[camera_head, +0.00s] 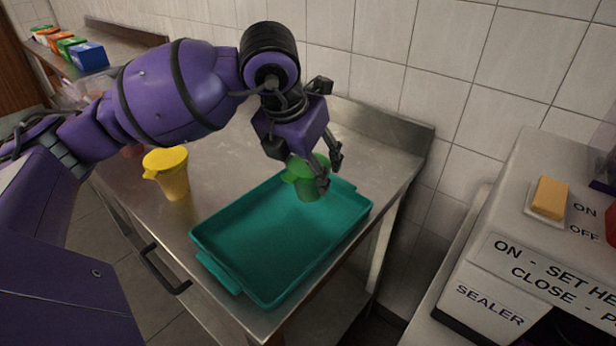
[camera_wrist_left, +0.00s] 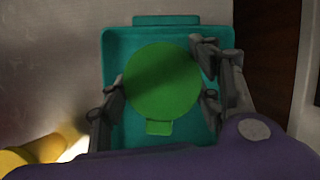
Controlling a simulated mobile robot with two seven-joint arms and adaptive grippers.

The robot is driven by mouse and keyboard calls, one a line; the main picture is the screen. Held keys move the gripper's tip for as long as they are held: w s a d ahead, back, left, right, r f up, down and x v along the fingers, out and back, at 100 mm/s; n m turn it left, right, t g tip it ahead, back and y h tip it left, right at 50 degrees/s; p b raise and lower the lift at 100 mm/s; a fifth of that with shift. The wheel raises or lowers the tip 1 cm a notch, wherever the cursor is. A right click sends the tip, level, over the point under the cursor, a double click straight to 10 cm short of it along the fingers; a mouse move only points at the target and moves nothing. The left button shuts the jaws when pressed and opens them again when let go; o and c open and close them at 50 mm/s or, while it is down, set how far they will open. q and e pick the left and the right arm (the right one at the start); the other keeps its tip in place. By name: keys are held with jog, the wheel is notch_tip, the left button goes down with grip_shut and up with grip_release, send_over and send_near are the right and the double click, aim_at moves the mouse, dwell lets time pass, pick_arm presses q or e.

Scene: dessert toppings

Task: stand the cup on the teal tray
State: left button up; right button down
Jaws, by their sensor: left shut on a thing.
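A green cup (camera_head: 309,181) with a lid-like top is held in my left gripper (camera_head: 328,172), whose fingers close around its sides. In the head view the cup shows over the far part of the teal tray (camera_head: 262,283). In the left wrist view the round green top of the cup (camera_wrist_left: 162,82) lies between the fingers, with the tray (camera_wrist_left: 117,50) beneath it. I cannot tell whether the cup's base touches the tray. The fingers partly hide the cup. My right gripper is not in view.
A yellow cup (camera_head: 170,175) stands on the steel table (camera_head: 225,165) left of the tray. A tiled wall (camera_head: 415,60) is behind. A sealer machine (camera_head: 520,270) stands at the right. Several coloured boxes (camera_head: 88,57) sit at the back left.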

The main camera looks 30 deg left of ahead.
pick_arm(q)
jog(key=shift+w+f, duration=0.1)
jog(key=shift+f, duration=1.5)
jog(key=shift+f, duration=0.1)
jog(key=shift+f, duration=0.15)
jog(key=o, duration=1)
jog(key=shift+r, duration=0.45)
jog(key=v, duration=1.1)
jog(key=shift+r, duration=0.3)
